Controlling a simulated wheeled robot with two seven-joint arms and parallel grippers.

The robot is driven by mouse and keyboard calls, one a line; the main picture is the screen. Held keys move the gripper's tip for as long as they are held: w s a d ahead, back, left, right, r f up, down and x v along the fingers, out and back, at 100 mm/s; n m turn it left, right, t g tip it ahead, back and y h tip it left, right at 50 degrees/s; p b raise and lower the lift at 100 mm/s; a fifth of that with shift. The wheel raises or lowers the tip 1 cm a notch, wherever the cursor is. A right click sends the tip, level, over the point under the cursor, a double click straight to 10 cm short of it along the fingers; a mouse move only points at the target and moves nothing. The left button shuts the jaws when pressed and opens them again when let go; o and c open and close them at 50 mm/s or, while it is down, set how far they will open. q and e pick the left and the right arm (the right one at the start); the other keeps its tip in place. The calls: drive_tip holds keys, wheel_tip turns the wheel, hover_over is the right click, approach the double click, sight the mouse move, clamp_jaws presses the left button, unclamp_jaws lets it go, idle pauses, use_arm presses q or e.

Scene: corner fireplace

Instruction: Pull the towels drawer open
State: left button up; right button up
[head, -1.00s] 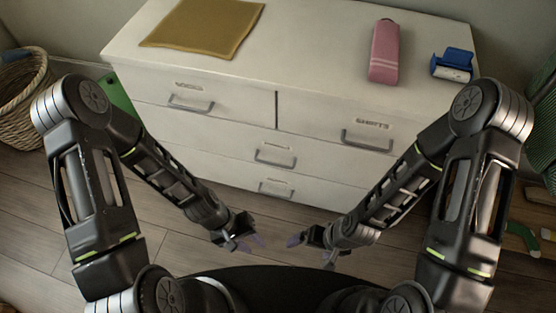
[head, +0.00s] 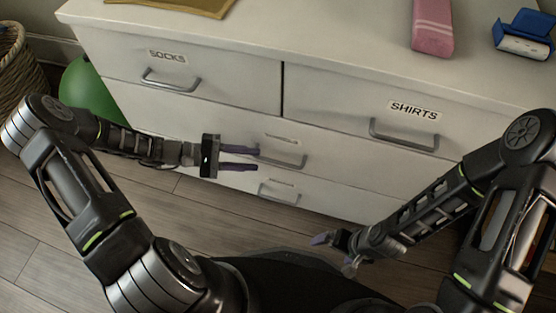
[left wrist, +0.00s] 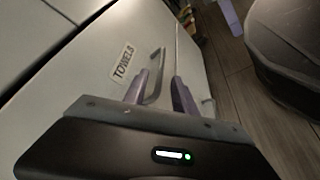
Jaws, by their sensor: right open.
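The towels drawer (head: 215,130) is the wide middle drawer of a white dresser and looks shut. In the left wrist view (left wrist: 160,92) the handle appears between the lines of the two fingers. I cannot tell whether they touch it. My right gripper (head: 335,250) is open, low in front of the dresser.
The socks drawer (head: 215,88) and the shirts drawer (head: 335,110) are above, and another drawer handle (head: 278,192) is below. A basket (head: 20,65) stands at left.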

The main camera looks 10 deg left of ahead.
sight(271, 161)
use_arm(q)
drive_tip(key=shift+b+x, duration=0.8)
drive_tip(key=shift+x, duration=3.15)
clamp_jaws()
